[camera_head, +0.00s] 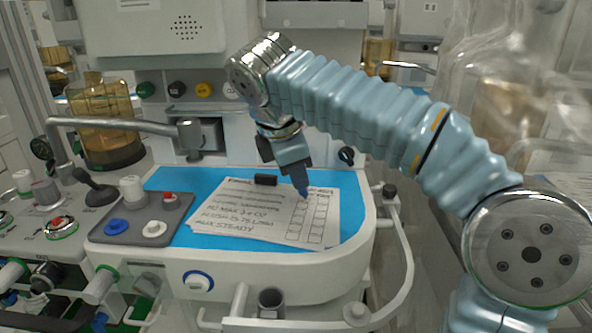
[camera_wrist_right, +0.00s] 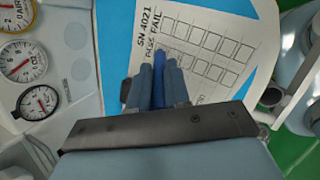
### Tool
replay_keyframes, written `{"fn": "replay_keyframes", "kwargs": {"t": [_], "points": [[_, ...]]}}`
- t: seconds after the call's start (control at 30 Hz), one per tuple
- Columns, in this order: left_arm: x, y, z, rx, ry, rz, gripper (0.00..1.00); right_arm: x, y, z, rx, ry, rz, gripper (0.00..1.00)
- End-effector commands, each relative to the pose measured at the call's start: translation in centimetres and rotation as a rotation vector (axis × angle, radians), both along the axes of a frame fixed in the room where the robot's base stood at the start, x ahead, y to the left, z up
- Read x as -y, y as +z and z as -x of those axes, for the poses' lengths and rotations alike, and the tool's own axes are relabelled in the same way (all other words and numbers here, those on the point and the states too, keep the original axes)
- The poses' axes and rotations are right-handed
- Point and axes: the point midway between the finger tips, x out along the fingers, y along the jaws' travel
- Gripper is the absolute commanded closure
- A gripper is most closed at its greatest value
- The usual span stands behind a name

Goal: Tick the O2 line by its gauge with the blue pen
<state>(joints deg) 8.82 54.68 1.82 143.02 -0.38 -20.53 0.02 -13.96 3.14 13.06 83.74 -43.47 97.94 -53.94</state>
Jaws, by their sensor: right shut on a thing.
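My right gripper (camera_head: 296,178) is shut on the blue pen (camera_head: 304,193) and points down over the checklist paper (camera_head: 225,222). In the right wrist view, the pen (camera_wrist_right: 159,60) shows between the fingers (camera_wrist_right: 158,82), its far end near the PASS/FAIL heading and upper boxes. I cannot tell whether the tip touches the paper. The paper has two columns of boxes on its right and handwritten lines, the lowest reading AUX STEADY. Some upper lines are too small to read. Round gauges (camera_wrist_right: 20,62) show at the left of the wrist view; which is O2 is unclear. My left gripper is out of view.
The paper lies on a blue mat (camera_head: 348,196) on the white cart top, under a black clip (camera_head: 266,180). A grey tray with coloured knobs (camera_head: 140,218) stands left of it. A curved rail (camera_head: 408,265) runs along the right edge.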

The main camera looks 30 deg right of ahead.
Motion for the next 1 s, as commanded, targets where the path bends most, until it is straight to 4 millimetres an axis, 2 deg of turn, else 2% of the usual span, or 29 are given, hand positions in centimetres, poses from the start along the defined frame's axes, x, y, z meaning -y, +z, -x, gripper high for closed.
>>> {"fn": "replay_keyframes", "kwargs": {"t": [0.47, 1.0], "points": [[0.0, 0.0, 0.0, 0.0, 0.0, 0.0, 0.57, 0.1, 0.1, 0.1, -0.002, -0.001, -0.001, 1.0], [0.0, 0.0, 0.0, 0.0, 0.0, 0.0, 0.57, 0.1, 5.0, 0.1, 0.0, 0.001, -0.001, 1.0]]}}
